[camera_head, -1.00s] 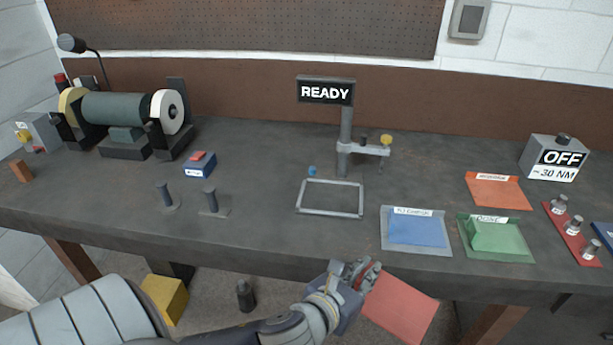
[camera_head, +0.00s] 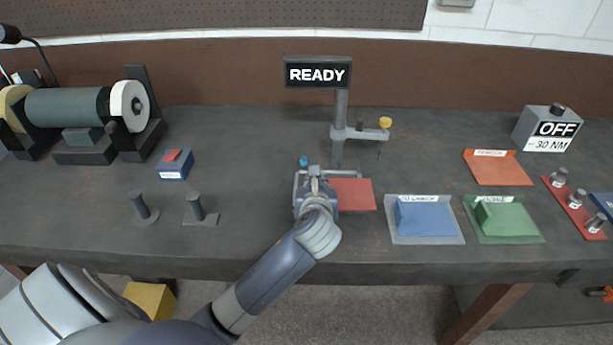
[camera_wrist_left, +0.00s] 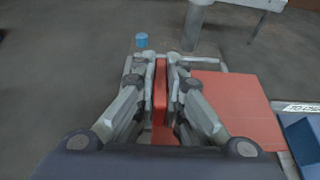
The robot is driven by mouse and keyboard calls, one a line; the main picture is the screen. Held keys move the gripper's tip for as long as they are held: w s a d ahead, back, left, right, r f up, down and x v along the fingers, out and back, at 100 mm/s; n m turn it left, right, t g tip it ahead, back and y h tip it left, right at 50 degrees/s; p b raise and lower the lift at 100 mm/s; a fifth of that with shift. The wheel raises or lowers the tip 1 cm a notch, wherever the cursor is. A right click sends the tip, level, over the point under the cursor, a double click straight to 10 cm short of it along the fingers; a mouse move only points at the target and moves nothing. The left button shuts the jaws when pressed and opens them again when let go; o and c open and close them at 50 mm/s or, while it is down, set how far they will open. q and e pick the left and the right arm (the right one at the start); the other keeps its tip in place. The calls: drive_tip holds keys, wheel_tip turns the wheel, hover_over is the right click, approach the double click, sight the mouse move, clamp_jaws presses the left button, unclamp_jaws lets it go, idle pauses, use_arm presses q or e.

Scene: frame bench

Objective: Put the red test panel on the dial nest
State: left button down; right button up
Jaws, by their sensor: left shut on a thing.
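My left gripper (camera_head: 316,176) is shut on the red test panel (camera_head: 354,195). In the left wrist view the gripper (camera_wrist_left: 160,62) has an upright red part of the panel between its fingers, and the panel's flat face (camera_wrist_left: 238,106) extends to the right. The dial nest, a thin grey rectangular frame (camera_head: 298,181), lies on the bench below the READY sign. The panel is over the right part of the frame and reaches past its right side. The gripper and panel hide most of the frame. I cannot tell whether the panel touches it. My right gripper is not in view.
The dial stand (camera_head: 339,140) rises just behind the frame, with a side arm. A small blue knob (camera_head: 303,161) sits at the frame's back left. A blue tray (camera_head: 428,221) and a green tray (camera_head: 505,220) lie to the right. Two pegs stand on the left.

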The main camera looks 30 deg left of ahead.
use_arm(q)
drive_tip(key=w+a, duration=0.1)
drive_tip(key=a, duration=0.1)
drive_tip(key=w+a, duration=0.1)
drive_tip(key=a, duration=0.1)
drive_tip(key=w+a+p, duration=0.1)
drive_tip(key=a, duration=0.1)
drive_tip(key=shift+w+f, duration=0.15)
drive_tip(key=shift+w, duration=0.2)
drive_tip(key=shift+w+a+f, duration=0.1)
drive_tip(key=shift+w+a, duration=0.05)
wheel_tip(320, 180, down, 3)
drive_tip(key=shift+f, duration=0.25)
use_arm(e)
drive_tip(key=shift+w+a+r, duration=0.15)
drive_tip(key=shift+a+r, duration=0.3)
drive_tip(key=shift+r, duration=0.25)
use_arm(q)
drive_tip(key=shift+f, duration=0.15)
drive_tip(key=c, duration=1.7)
unclamp_jaws()
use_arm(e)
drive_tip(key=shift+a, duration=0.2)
